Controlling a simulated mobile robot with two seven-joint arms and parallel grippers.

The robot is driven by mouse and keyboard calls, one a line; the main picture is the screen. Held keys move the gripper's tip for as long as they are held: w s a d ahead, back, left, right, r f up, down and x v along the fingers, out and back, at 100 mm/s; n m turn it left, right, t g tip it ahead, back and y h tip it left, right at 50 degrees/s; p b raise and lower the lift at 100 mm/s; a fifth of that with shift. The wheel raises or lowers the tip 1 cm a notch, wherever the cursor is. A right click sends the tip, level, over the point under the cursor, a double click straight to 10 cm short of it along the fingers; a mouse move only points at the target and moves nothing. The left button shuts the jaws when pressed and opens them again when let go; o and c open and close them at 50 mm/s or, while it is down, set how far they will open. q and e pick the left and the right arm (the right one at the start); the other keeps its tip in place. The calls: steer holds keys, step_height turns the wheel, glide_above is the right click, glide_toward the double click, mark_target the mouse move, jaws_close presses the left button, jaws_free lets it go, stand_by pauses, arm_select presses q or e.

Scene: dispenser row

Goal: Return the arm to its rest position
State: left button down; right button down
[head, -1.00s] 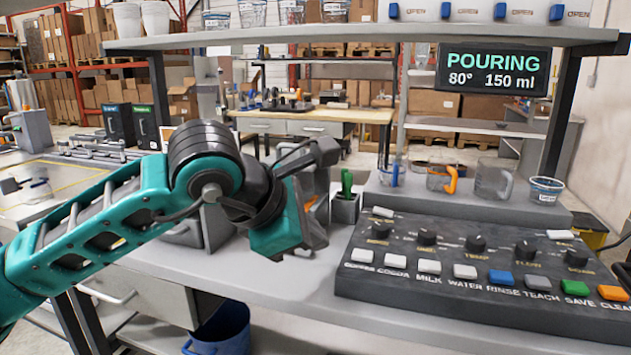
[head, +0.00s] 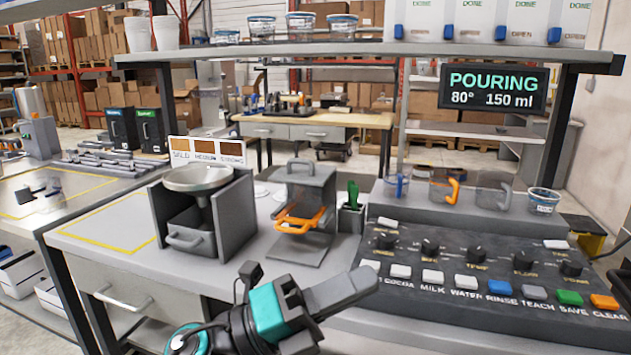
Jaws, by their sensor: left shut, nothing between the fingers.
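My left gripper (head: 352,290) is low in the middle of the head view, in front of the bench's front edge. Its fingers lie together, pointing right and slightly up, with nothing between them. It appears near the left end of the button panel (head: 480,275); I cannot tell the exact gap. Most of my left arm is below the picture.
On the bench stand a grey unit with a round pan (head: 200,178), a grey stand with an orange handle (head: 303,221) and several clear cups, one a jug with an orange handle (head: 442,187). A display (head: 493,91) reads POURING. The bench's left part (head: 110,222) is clear.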

arm_select(q)
steer(key=w+a+f+n+t+y+p, duration=0.1)
steer(key=w+a+f+n+t+y, duration=0.1)
steer(key=a+f+n+t+y, duration=0.75)
steer(key=w+a+f+n+t+y+p, duration=0.1)
steer(key=w+a+f+n+t+y, duration=0.2)
steer(key=n, duration=1.2)
steer(key=s+a+f+n+g+y, duration=0.3)
steer(key=s+f, duration=0.4)
steer(key=f, duration=0.3)
steer(key=s+a+f+n+g+y+p, duration=0.1)
steer(key=s+a+f+n+g+y, duration=0.2)
steer(key=s+a+f+n, duration=0.3)
step_height(320, 180, down, 5)
steer(key=shift+s+a+f+n+g+y, duration=0.15)
steer(key=shift+s+a+n+g+y, duration=0.15)
steer(key=shift+s+n+y, duration=0.45)
arm_select(e)
steer(key=shift+s+d+r+h, duration=0.15)
steer(key=shift+s+d+r, duration=0.15)
steer(key=shift+r, duration=0.15)
steer(key=shift+s+d+r+h, duration=0.15)
steer(key=shift+s+d+r, duration=0.15)
steer(key=shift+r, duration=0.15)
arm_select(q)
steer(key=shift+s+d, duration=0.1)
steer(key=shift+s, duration=0.1)
arm_select(e)
steer(key=shift+a, duration=0.1)
